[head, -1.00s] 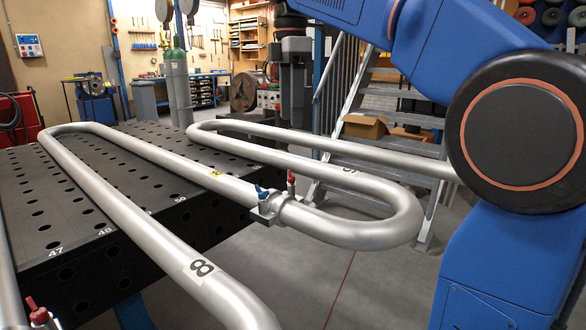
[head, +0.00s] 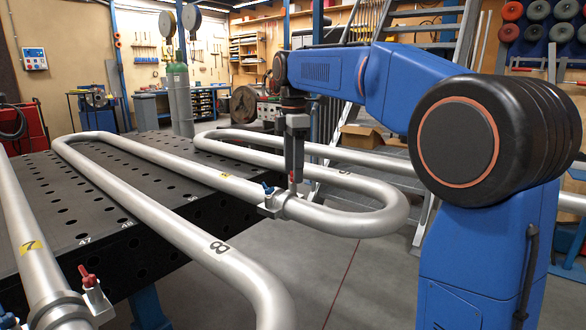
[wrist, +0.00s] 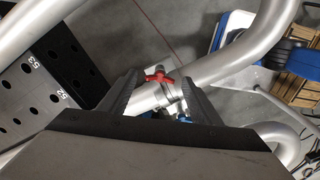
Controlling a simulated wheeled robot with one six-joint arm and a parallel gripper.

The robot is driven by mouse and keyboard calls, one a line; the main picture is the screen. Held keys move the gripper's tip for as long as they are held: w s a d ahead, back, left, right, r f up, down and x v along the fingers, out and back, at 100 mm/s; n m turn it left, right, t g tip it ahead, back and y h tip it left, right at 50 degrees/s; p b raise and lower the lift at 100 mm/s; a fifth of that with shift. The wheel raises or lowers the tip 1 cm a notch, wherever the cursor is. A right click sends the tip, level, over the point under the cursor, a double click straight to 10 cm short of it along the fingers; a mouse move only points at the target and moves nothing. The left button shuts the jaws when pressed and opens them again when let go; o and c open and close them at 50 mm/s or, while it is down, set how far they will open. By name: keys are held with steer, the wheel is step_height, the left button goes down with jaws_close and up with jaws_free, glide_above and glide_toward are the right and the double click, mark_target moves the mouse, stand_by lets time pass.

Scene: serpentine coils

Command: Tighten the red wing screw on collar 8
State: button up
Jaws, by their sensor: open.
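A collar (head: 271,206) clamps the silver pipe just before its right-hand bend; it also shows in the wrist view (wrist: 172,96). It carries a red wing screw (wrist: 160,76) and a blue wing screw (head: 267,188). I cannot read a collar number there. My gripper (head: 292,182) points down over this collar, with its tips close to the red screw, which it partly hides in the head view. In the wrist view my gripper (wrist: 160,84) is open, and the red screw shows between its fingertips. I cannot tell whether they touch.
A pipe marked 8 (head: 218,247) runs across the foreground. A pipe marked 7 (head: 35,250), with another red wing screw (head: 88,275) beside it, stands at lower left. The perforated table (head: 120,225) lies under the coils. A looping pipe (head: 375,222) passes right of my gripper.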

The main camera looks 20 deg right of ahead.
steer(key=c, duration=1.1)
